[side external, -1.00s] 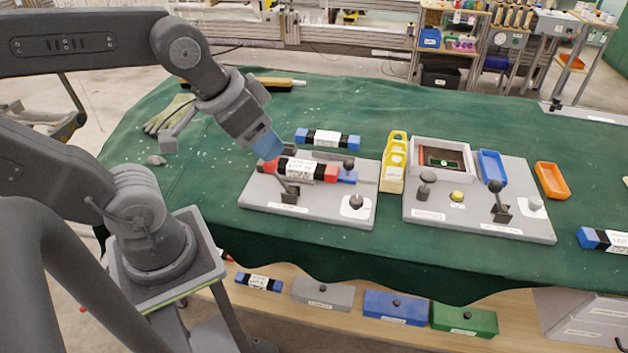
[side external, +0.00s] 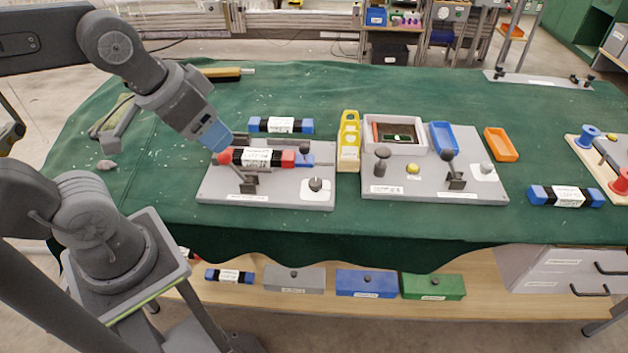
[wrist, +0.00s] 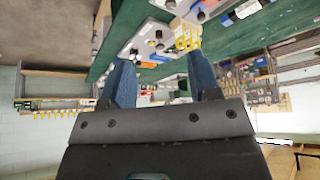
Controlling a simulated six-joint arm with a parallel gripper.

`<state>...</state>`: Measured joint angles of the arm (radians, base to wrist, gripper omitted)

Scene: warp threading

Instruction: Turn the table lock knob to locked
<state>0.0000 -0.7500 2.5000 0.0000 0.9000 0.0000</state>
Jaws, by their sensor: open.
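My gripper (side external: 216,138), with blue fingertips, is just above and behind the left end of a red-ended cartridge on the left grey plate (side external: 222,195). In the wrist view my gripper (wrist: 163,80) has its two blue fingers well apart, with nothing held between them. A dark round knob (side external: 316,184) sits on a white label at that plate's front right. A pale knob (side external: 487,168) sits on a white label on the right grey plate (side external: 420,193). The labels are too small to read, so I cannot tell which is the table lock knob or its setting.
The red-ended cartridge (side external: 258,157) lies behind a black lever (side external: 247,182). A blue-ended cartridge (side external: 281,125) lies behind it. A yellow rack (side external: 348,140) stands between the plates. The right plate carries a grey tray (side external: 393,150) and another lever (side external: 456,180).

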